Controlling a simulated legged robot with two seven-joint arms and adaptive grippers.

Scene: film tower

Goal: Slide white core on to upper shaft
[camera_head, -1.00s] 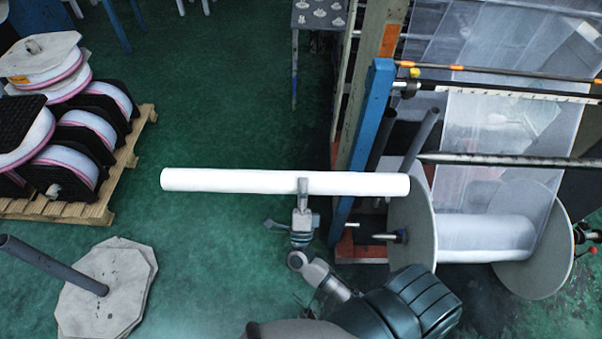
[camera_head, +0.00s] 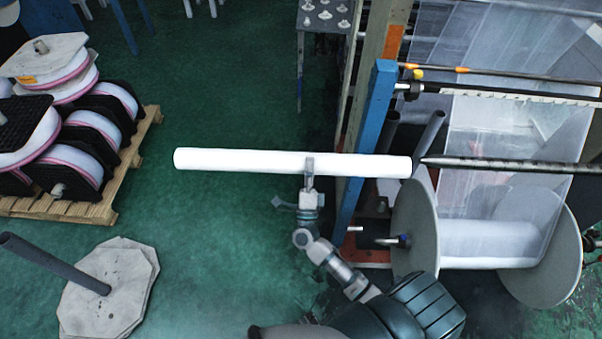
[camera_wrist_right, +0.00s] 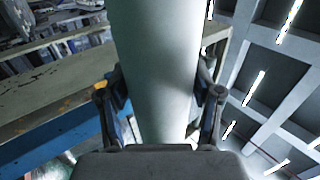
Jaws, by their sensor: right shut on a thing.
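The white core (camera_head: 245,162) is a long white tube, held nearly level across the middle of the head view. My right gripper (camera_head: 309,170) is shut on it a little right of its middle. In the right wrist view the core (camera_wrist_right: 158,70) runs between both fingers of the right gripper (camera_wrist_right: 160,100). The upper shaft (camera_head: 500,164) is a dark bar with a pointed left tip. The core's right end appears close to that tip and roughly in line with it; I cannot tell whether they touch. My left gripper is not in view.
A blue post (camera_head: 366,150) of the machine frame stands behind the core. Below the shaft is a film roll (camera_head: 488,243) between large grey discs. Spools on a pallet (camera_head: 85,208) are at left, above a grey post on a plate (camera_head: 118,290). Green floor is clear between.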

